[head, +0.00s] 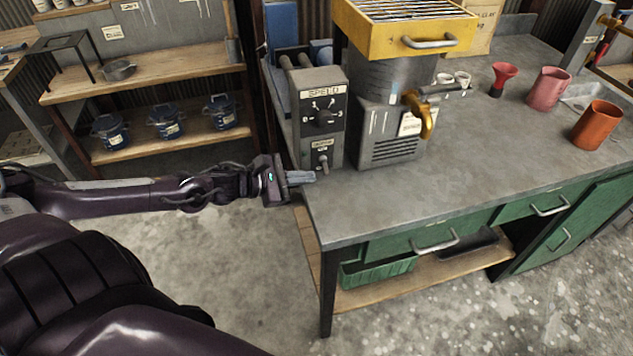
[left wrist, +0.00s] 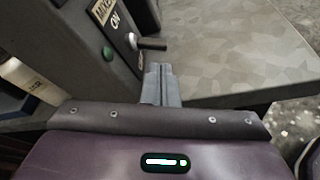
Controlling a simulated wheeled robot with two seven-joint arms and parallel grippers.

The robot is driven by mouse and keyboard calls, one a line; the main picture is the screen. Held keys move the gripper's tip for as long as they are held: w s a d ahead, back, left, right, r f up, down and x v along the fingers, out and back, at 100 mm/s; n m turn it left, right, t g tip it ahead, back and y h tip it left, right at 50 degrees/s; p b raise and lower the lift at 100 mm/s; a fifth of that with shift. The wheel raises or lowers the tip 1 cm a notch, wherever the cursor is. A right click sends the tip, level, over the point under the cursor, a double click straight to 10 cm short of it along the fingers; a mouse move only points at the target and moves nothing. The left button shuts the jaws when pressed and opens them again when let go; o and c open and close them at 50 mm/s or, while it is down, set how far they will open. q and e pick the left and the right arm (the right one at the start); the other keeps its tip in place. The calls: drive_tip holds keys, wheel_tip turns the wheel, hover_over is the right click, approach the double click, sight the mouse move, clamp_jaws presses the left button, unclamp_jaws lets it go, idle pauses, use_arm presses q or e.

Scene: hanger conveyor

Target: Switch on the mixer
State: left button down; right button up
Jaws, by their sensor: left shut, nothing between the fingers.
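The mixer's grey control box (head: 318,95) stands at the left end of the workbench, with a SPEED label and a round black dial (head: 324,117). Below the dial is a small toggle lever (head: 323,163). In the left wrist view the lever (left wrist: 151,43) sticks out beside an ON label, with a green button or lamp (left wrist: 107,54) near it; I cannot tell its setting. My left gripper (head: 306,177) is shut and empty, just below and left of the lever. Its fingertips (left wrist: 161,72) appear close under the lever, with no clear contact. My right gripper is out of view.
A grey machine with a yellow top drawer (head: 408,40) stands right of the box. Red cups, such as an orange-red one (head: 597,124), stand farther right on the bench (head: 400,200). Shelves with blue pots (head: 165,123) are at the left. The bench front is clear.

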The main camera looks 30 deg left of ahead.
sight(317, 184)
use_arm(q)
drive_tip(key=shift+w+d+f, duration=0.15)
drive_tip(key=shift+w+d, duration=0.2)
drive_tip(key=shift+w, duration=0.15)
drive_tip(key=shift+x, duration=1.1)
